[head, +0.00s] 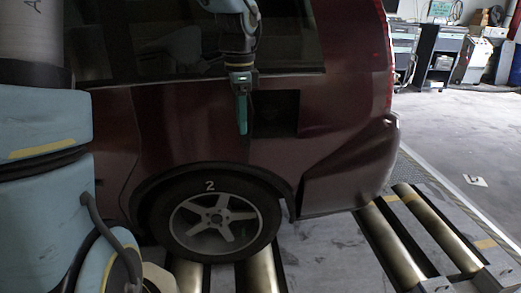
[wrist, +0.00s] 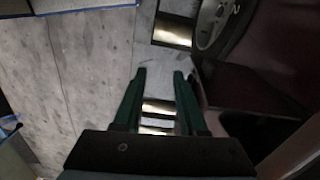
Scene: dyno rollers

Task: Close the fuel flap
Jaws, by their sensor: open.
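The fuel flap's dark square opening (head: 275,113) shows in the dark red side of the car, above and right of the rear wheel. In the wrist view a dark red panel (wrist: 235,86) stands right of the fingers, beside a dark gap (wrist: 258,130). It may be the open flap, but I cannot tell it surely from the bodywork. My gripper (head: 241,128) points down just left of the opening in the head view. In the wrist view its two green fingers (wrist: 158,75) are apart with nothing between them. Contact with the car cannot be told.
The car's rear wheel (head: 214,219), marked 2, stands by metal rollers (head: 262,268). More rollers (head: 415,232) lie behind the car. The car's side (head: 340,90) is close to my gripper. Grey floor (wrist: 90,70) is clear left of the fingers. Workshop equipment (head: 435,55) stands far back right.

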